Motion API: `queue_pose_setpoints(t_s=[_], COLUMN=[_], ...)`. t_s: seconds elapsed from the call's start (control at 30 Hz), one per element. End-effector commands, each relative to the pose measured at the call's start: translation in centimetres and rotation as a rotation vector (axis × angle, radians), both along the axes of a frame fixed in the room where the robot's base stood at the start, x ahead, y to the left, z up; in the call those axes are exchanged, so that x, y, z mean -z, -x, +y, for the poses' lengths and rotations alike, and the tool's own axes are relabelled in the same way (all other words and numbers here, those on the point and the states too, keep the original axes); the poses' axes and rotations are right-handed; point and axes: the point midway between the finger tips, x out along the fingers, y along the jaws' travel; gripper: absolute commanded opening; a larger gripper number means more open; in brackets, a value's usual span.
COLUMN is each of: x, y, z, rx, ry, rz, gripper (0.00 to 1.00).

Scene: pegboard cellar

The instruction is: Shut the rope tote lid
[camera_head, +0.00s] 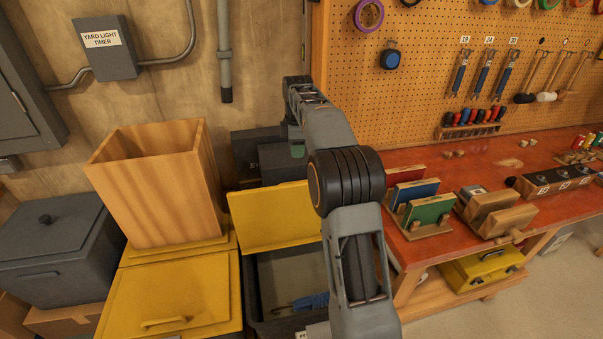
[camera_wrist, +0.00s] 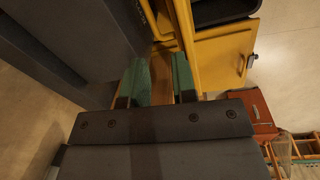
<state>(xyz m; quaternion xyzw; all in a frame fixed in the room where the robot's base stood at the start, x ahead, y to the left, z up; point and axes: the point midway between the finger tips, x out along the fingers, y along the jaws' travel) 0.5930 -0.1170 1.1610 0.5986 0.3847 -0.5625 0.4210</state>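The rope tote (camera_head: 259,299) is a dark box with its yellow lid (camera_head: 272,222) standing up at its back edge. Blue rope (camera_head: 312,302) lies inside. My gripper (camera_head: 297,150) is above and behind the raised lid's top edge, partly hidden by my arm. In the wrist view, its two green-padded fingers (camera_wrist: 160,82) are apart, with a gap between them and nothing clearly held. A narrow yellow edge (camera_wrist: 186,35), which looks like the raised lid, runs close by the right finger. I cannot tell if they touch.
Dark boxes (camera_head: 262,150) stand behind the raised lid, close to my gripper. A red workbench (camera_head: 440,235) is at right, with wooden holders (camera_head: 428,210).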

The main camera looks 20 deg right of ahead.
Motion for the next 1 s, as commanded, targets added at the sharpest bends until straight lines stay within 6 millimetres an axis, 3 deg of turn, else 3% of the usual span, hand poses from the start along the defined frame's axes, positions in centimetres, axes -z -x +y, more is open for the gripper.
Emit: queue_pose_setpoints(t_s=[0.13,0.37,0.8,1.0], x=[0.4,2.4,10.4,13.0], y=[-1.7,-2.3,-2.6,-2.8], z=[-1.7,-2.5,-2.6,-2.6], rx=[-0.103,-0.159,-0.158,-0.158], ry=[0.003,0.004,0.003,0.004], rz=[0.021,0.033,0.034,0.033], gripper=[0.25,0.25,0.25,0.25])
